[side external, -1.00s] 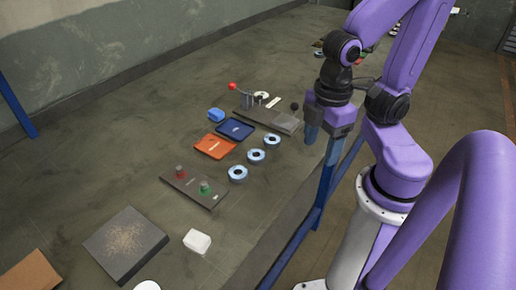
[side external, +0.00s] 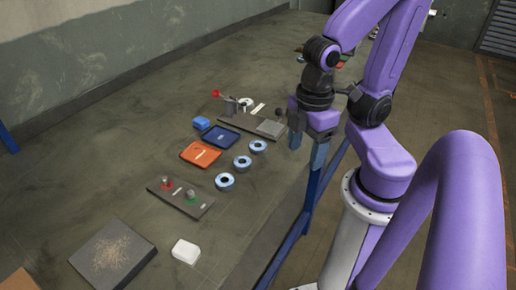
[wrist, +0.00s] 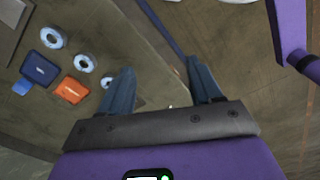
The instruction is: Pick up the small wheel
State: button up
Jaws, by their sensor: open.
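Three blue-and-white ring-shaped wheels lie flat in a row on the table: a near one (side external: 224,181), a middle one (side external: 242,162) and a far one (side external: 258,147). My gripper (side external: 307,148) is open and empty, above the table's edge to the right of the wheels. In the wrist view its two fingers (wrist: 160,66) are spread wide, with nothing between them.
An orange tray (side external: 190,158) and a dark blue tray (side external: 208,137) lie beside the wheels. A blue block (side external: 201,123), a clamp plate (side external: 270,128), a button panel (side external: 159,194), a white block (side external: 186,251) and a dark square pad (side external: 92,264) stand around them.

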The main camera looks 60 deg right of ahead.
jog(key=o, duration=0.5)
